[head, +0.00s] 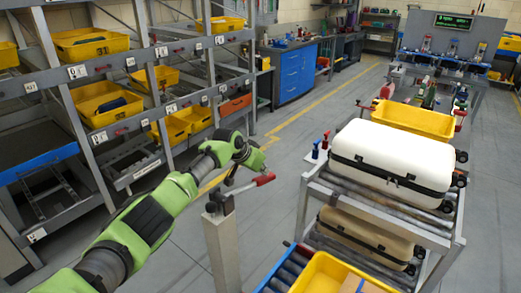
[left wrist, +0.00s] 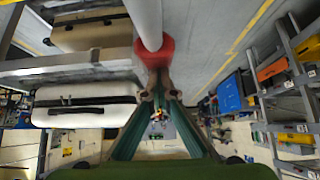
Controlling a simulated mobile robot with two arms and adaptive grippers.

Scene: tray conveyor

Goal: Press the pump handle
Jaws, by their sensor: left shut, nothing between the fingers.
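The pump handle (head: 264,180) is a lever with a red grip on top of a grey post (head: 222,245), in the lower middle of the head view. In the left wrist view the red grip (left wrist: 154,50) shows just beyond the fingertips, at the end of a pale rod. My left gripper (head: 262,164) is shut and empty, just above the red grip. Whether the fingers touch the grip cannot be told. My right gripper is not in view.
A roller rack (head: 312,200) with a white suitcase (head: 395,158) and a yellow tray (head: 413,119) stands to the right. Shelves with yellow bins (head: 105,103) are on the left. A yellow bin (head: 325,275) lies at the bottom. The floor between is clear.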

